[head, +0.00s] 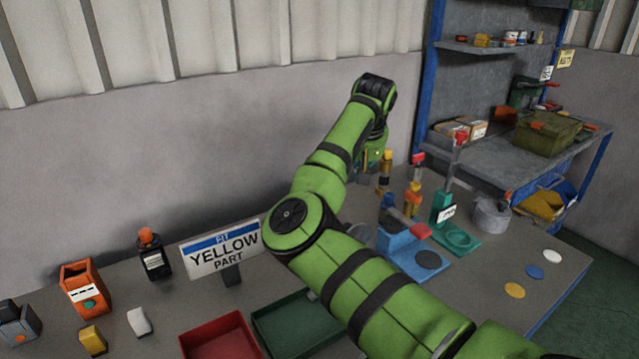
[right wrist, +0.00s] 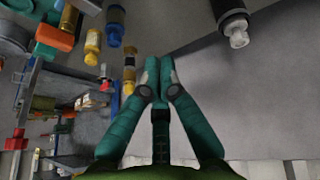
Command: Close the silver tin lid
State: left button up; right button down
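A grey tin-like round container (head: 491,215) stands on the right part of the bench in the head view, with a thin grey piece sticking up at its rim. I cannot tell surely that it is the silver tin, or how its lid sits. My right arm crosses the head view from the lower right, and its wrist bends down behind the bench items, so its gripper is hidden there. In the right wrist view my right gripper (right wrist: 159,66) has its teal fingers together, with nothing visible between them. The fingers are apart from the bottles beyond. My left gripper is not in view.
A blue fixture (head: 415,255), a green stand (head: 456,240) and several small bottles crowd the bench beside my arm. A red tray (head: 222,338), a green tray (head: 295,325) and a yellow-part sign (head: 222,250) are to the left. Coloured discs (head: 534,272) lie at the right.

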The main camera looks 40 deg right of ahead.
jog(key=a+f+n+y+p, duration=0.1)
jog(key=a+f+p, duration=0.3)
jog(key=f, duration=0.7)
jog(key=shift+a+f+y, duration=0.15)
jog(key=shift+a+y, duration=0.45)
jog(key=shift+y, duration=0.2)
jog(key=shift+w, duration=0.15)
